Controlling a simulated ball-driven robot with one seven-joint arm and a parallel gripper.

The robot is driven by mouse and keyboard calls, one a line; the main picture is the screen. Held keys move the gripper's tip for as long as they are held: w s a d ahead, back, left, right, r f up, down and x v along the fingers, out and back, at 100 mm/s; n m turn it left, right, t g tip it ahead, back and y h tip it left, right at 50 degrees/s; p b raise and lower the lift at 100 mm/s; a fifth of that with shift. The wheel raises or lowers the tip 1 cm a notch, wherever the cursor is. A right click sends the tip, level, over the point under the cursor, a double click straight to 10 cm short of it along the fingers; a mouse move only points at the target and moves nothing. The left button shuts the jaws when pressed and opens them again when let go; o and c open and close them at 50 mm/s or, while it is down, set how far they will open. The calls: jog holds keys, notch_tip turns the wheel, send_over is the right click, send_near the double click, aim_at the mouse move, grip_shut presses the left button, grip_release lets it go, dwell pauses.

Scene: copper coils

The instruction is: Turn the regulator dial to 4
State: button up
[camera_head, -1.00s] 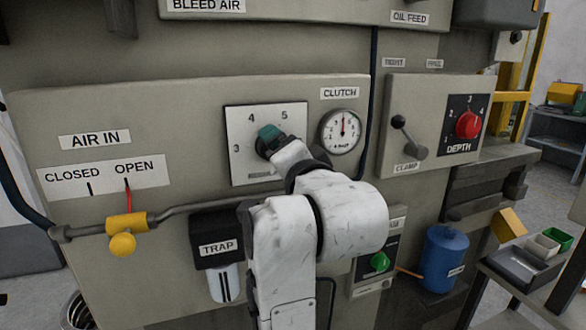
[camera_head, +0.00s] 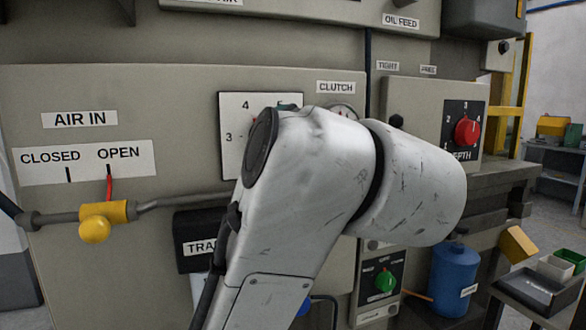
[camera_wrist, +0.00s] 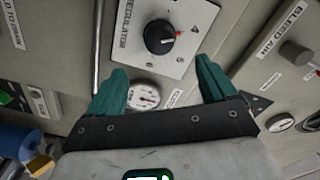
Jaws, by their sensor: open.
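The regulator dial (camera_wrist: 159,37) is a round black knob on a white plate (camera_wrist: 134,48) in the wrist view. Its red pointer mark lines up with or very near the 4. My gripper (camera_wrist: 160,63) has two green fingers spread wide and empty. The fingers are apart from the dial, which shows beyond and between their tips. In the head view the plate (camera_head: 232,112) is partly covered by my arm. The dial is almost wholly hidden there, with a bit of red showing just below the 4.
A clutch gauge (camera_wrist: 144,96) sits beside the plate. The depth knob (camera_head: 467,131), the clamp area, and the yellow air valve (camera_head: 103,220) with its pipe stand out from the panel. A blue canister (camera_head: 455,268) stands at lower right.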

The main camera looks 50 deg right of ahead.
jog(key=shift+s+a+b, duration=0.15)
jog(key=shift+s+b, duration=0.15)
jog(key=shift+b, duration=0.1)
dwell(0.5)
jog(key=w+a+f+n+g+y+p, duration=0.1)
jog(key=w+f+n+y+p, duration=0.2)
jog(key=f, duration=0.4)
jog(key=w+a+f+n+g+y, duration=0.1)
jog(key=w+f+n+g, duration=0.1)
jog(key=w+f+n, duration=0.4)
jog(key=s+a+f+n+g+y+p, duration=0.1)
jog(key=s+f+n+g, duration=0.1)
jog(key=f, duration=0.6)
jog(key=s+a+f+n+g+y+p, duration=0.1)
jog(key=s+f+n+p, duration=0.1)
jog(key=f, duration=0.6)
jog(key=s+a+f+n+g+y+p, duration=0.1)
jog(key=s+f+g, duration=0.3)
jog(key=s+f, duration=0.7)
jog(key=s+a+f+n+g+y+p, duration=0.2)
jog(key=s+a+f+n+g, duration=0.2)
jog(key=s+f, duration=0.7)
jog(key=shift+s+a+f+y, duration=0.35)
jog(key=shift+f+y, duration=0.05)
jog(key=shift+f, duration=0.4)
